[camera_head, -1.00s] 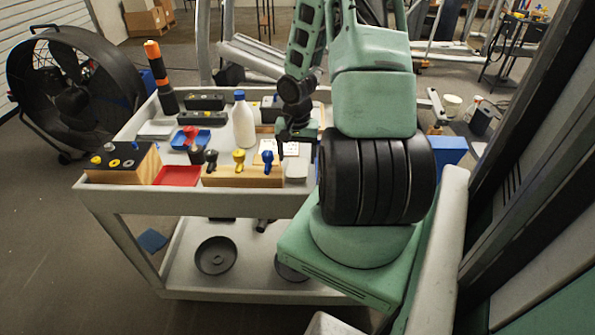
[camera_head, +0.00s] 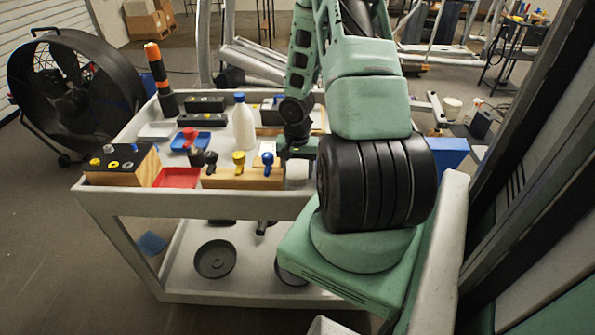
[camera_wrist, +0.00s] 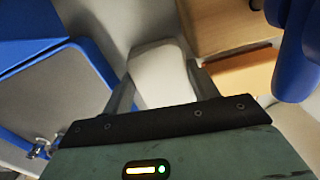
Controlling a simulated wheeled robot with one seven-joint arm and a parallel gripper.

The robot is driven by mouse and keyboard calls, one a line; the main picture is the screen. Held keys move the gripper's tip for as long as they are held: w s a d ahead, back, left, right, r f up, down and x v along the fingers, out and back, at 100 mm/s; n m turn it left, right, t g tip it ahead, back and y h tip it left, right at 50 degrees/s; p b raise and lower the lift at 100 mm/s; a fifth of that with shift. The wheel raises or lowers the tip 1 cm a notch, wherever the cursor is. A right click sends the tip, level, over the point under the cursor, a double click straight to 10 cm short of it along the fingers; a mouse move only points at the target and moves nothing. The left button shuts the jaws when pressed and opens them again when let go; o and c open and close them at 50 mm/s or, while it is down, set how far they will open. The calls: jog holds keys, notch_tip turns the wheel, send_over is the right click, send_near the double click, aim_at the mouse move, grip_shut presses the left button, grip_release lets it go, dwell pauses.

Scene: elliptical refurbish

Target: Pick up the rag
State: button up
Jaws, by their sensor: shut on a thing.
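A small off-white thing, which I take to be the rag (camera_wrist: 160,76), sits between the two fingers of my gripper (camera_wrist: 160,62) in the wrist view. The fingers lie against both its sides, so my gripper is shut on it. In the head view, the pale rag (camera_head: 297,170) shows near the front edge of the cart's top, just below my gripper (camera_head: 298,157). Its upper part is hidden by the gripper there. I cannot tell whether it still touches the cart top.
Left of the gripper stands a wooden block (camera_head: 222,178) with coloured knobs, beside a red tray (camera_head: 178,178). A white bottle with a blue cap (camera_head: 243,124) stands behind. A blue-handled knob (camera_wrist: 296,60) is close on the right in the wrist view. The grey cart (camera_head: 130,198) has a rim.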

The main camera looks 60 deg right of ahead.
aim_at(299, 171)
jog(key=shift+r, duration=0.15)
jog(key=shift+s+d+r, duration=0.1)
jog(key=shift+s+r, duration=0.05)
jog(key=shift+r, duration=0.05)
notch_tip(299, 171, up, 6)
jog(key=shift+r+p, duration=0.25)
jog(key=shift+p, duration=0.35)
jog(key=s+d, duration=0.3)
jog(key=s, duration=0.2)
jog(key=s+d, duration=0.3)
jog(key=s, duration=0.3)
jog(key=s+d, duration=0.3)
jog(key=s, duration=0.3)
jog(key=shift+s+f, duration=0.1)
jog(key=shift+s, duration=0.15)
jog(key=shift+o, duration=0.4)
